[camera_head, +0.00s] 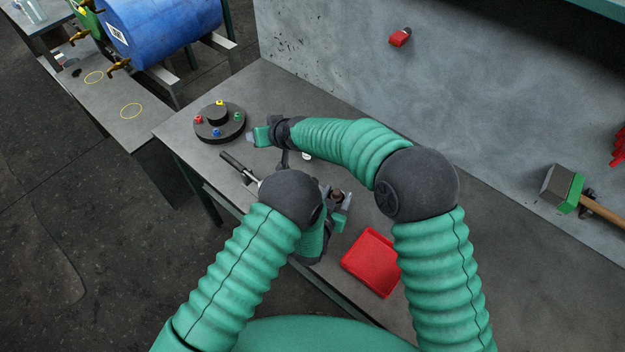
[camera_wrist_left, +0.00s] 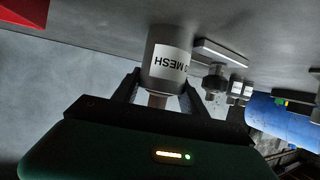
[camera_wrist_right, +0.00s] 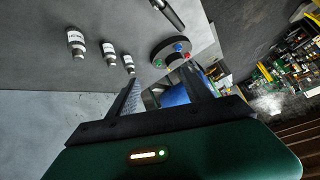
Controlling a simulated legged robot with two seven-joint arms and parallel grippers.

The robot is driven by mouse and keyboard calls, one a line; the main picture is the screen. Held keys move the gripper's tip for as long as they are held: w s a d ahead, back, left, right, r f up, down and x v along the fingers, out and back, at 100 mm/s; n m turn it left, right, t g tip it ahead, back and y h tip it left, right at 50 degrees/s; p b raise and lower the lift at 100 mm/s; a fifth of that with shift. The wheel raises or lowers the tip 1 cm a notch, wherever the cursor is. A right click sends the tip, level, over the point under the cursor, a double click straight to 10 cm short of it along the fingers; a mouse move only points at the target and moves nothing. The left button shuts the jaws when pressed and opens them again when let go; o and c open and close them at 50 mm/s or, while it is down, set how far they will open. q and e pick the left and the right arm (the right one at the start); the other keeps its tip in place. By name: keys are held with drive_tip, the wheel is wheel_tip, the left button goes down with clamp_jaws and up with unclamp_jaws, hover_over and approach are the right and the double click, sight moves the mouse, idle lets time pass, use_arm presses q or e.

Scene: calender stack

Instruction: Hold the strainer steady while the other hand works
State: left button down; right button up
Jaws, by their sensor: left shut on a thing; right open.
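The strainer (camera_wrist_left: 168,52) is a grey cylinder with a white label reading "MESH" and a brownish narrower end. My left gripper (camera_wrist_left: 160,92) is shut on that narrower end. In the head view my left gripper (camera_head: 341,207) is over the bench, left of the red tray, and a small brown part of the strainer (camera_head: 337,196) shows; my arm hides most of the rest. My right gripper (camera_wrist_right: 160,88) is open and empty. In the head view it is just right of the round dark stand with coloured knobs (camera_head: 219,122), which also shows beyond its fingers in the right wrist view (camera_wrist_right: 158,55).
A red tray (camera_head: 371,262) lies on the bench. A dark-handled tool (camera_head: 234,162) lies near the bench's left edge. Labelled cylinders (camera_wrist_right: 77,43) stand on the bench. A mallet (camera_head: 562,187) is at the far right. The bench's right side is clear.

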drive_tip(key=s+d+f+g+h, duration=0.2)
drive_tip(key=s+d+f, duration=0.15)
drive_tip(key=d, duration=0.45)
drive_tip(key=s+d+f+g+h, duration=0.1)
drive_tip(key=s+d+f+h, duration=0.2)
drive_tip(key=d, duration=0.5)
drive_tip(key=shift+n+y, duration=0.3)
drive_tip(key=shift+y, duration=0.1)
drive_tip(key=x, duration=1.2)
drive_tip(key=shift+a+f, duration=0.3)
drive_tip(key=shift+a, duration=0.05)
clamp_jaws()
drive_tip(key=shift+n+g, duration=0.3)
